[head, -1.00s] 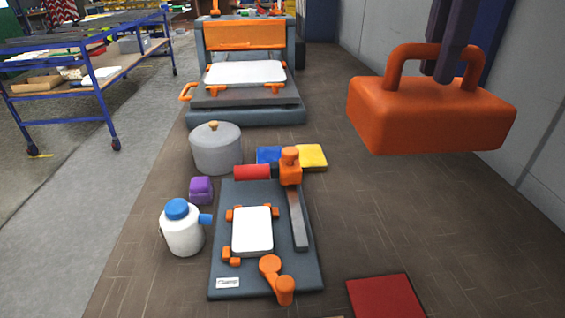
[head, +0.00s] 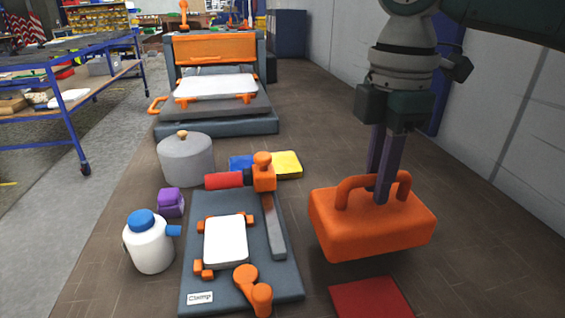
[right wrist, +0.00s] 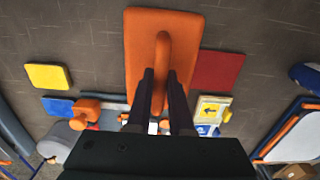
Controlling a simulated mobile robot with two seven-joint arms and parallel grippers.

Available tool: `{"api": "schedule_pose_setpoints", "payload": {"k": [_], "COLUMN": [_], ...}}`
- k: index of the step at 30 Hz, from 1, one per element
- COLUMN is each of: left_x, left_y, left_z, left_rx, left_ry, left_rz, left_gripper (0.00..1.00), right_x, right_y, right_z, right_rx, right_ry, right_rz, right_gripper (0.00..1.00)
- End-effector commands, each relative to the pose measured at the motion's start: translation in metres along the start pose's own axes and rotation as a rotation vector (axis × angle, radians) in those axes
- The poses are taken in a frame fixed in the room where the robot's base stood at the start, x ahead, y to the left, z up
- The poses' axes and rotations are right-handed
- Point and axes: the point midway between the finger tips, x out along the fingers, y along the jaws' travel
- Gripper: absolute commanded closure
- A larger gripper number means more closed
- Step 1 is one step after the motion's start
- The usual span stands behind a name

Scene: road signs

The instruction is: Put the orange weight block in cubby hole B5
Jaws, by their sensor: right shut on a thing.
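The orange weight block (head: 372,228) is a thick slab with an arched handle on top, at the right of the head view. My right gripper (head: 380,192) points down from above and is shut on the block's handle. In the right wrist view, the two dark fingers of the gripper (right wrist: 162,88) straddle the handle, and the block (right wrist: 139,45) spans the upper middle. The height of the block over the surface is hard to judge. My left gripper is not in view. I see no cubby hole labelled B5.
A red square (head: 370,301) lies beside the block. A clamp board (head: 200,278) with orange clamps, a white bottle (head: 150,248), a purple block (head: 171,203) and a grey pot (head: 187,160) stand left. An orange press (head: 216,50) stands behind. A wall (head: 510,110) runs along the right.

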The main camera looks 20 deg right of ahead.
Motion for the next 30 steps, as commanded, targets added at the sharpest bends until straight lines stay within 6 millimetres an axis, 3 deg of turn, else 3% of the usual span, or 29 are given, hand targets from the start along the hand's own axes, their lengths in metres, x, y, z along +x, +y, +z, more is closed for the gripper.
{"api": "schedule_pose_setpoints", "payload": {"k": [6,18,19,27,30], "left_x": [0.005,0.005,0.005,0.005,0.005], "left_y": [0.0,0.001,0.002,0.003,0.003], "left_z": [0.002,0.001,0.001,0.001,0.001], "left_rx": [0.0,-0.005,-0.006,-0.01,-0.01], "left_ry": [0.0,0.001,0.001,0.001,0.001], "left_rz": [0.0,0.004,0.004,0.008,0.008], "left_gripper": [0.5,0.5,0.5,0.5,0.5], "right_x": [0.03,0.035,0.037,0.036,0.036], "right_y": [0.0,0.0,-0.001,-0.001,-0.001], "right_z": [0.0,0.0,0.0,0.0,0.0], "right_rx": [0.002,0.001,0.001,0.0,0.0], "right_ry": [0.0,0.001,-0.001,-0.001,-0.001], "right_rz": [-0.001,0.0,-0.003,-0.002,-0.002], "right_gripper": [1.0,1.0,0.79,0.51,0.51]}}
